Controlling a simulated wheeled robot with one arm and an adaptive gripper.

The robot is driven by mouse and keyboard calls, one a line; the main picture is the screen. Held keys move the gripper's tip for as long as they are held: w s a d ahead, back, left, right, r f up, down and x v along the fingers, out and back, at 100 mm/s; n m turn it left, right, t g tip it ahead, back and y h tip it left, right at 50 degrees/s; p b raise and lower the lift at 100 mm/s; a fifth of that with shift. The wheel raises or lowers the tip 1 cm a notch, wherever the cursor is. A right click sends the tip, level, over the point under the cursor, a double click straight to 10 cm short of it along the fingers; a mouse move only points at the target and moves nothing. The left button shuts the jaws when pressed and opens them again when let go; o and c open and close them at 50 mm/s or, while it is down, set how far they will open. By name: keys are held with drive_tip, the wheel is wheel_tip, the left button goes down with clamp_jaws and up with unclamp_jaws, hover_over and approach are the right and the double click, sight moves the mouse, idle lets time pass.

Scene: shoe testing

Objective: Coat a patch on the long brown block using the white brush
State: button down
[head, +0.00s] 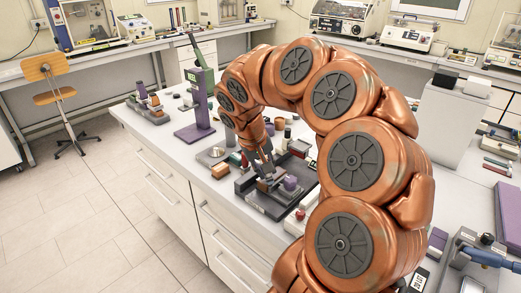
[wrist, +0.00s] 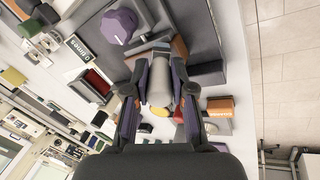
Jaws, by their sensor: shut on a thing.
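My gripper (wrist: 160,88) points down over the dark fixture on the bench; it also shows in the head view (head: 264,172). Its two fingers are closed around the pale grey-white handle of the brush (wrist: 160,84), which has a yellow end toward the camera. The brush's far end, wide and blue-grey, lies at or just over the brown block (wrist: 180,48); I cannot tell if they touch. The fingers and brush hide part of this block. In the head view the brown block (head: 265,186) sits on the fixture below the fingers. Any coated patch is hidden or too small to see.
A purple knob (wrist: 119,25) stands on the dark fixture (head: 283,211) close to my gripper. An orange-brown block (wrist: 219,106) lies nearby. A red-lined open box (wrist: 91,86) and a purple stand (head: 199,105) are on the bench. The bench's front edge is close.

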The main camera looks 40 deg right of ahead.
drive_tip(key=shift+a+f, duration=0.1)
drive_tip(key=shift+a, duration=0.4)
wheel_tip(320, 180, up, 8)
drive_tip(key=p, duration=0.2)
drive_tip(key=shift+a, duration=0.35)
idle(0.4)
